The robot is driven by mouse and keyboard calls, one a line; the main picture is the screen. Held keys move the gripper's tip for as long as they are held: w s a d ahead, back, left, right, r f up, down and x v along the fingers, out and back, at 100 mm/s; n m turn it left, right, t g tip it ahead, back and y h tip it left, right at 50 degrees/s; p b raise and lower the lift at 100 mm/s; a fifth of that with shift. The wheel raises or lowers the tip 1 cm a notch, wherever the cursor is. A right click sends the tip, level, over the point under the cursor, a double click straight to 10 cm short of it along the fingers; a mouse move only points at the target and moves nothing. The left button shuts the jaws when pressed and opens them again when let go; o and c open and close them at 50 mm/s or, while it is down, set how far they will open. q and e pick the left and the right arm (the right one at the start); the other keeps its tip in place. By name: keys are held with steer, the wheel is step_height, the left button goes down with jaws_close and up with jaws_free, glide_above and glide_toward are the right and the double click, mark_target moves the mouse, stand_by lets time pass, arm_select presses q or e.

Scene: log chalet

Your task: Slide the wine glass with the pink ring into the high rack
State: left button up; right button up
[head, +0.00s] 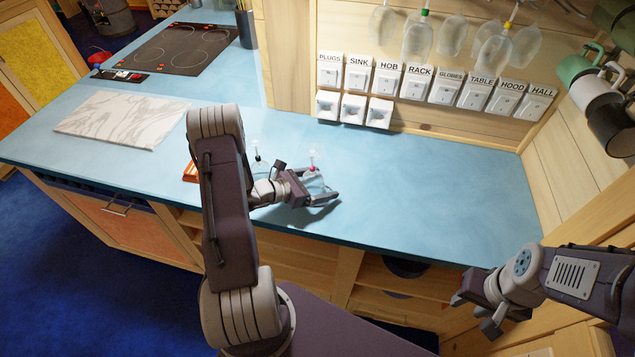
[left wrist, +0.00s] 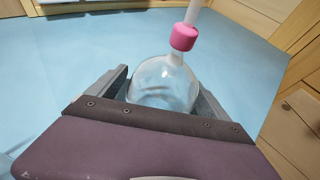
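The wine glass (left wrist: 160,85) with the pink ring (left wrist: 183,37) is upside down, bowl low and stem up. In the head view its ring (head: 312,168) shows above the blue counter, near the front edge. My left gripper (head: 318,188) is low over the counter with its fingers on either side of the bowl. In the left wrist view no clear gap shows, but I cannot tell whether the fingers press on the glass. The bowl's rim is hidden. My right gripper (head: 474,308) is open and empty at the lower right. Several glasses (head: 418,38) hang upside down at the top.
Another glass with a dark ring (head: 257,157) stands just left of my left gripper, partly hidden by my arm. Labelled switches (head: 388,78) line the back wall. Mugs (head: 598,95) hang at the right. The counter (head: 430,185) right of the gripper is clear.

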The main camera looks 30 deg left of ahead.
arm_select(q)
steer(key=shift+s+a+r, duration=0.1)
steer(key=shift+r, duration=0.05)
steer(key=b+v, duration=0.1)
steer(key=v, duration=0.7)
steer(key=shift+s+r, duration=0.2)
steer(key=shift+s, duration=0.2)
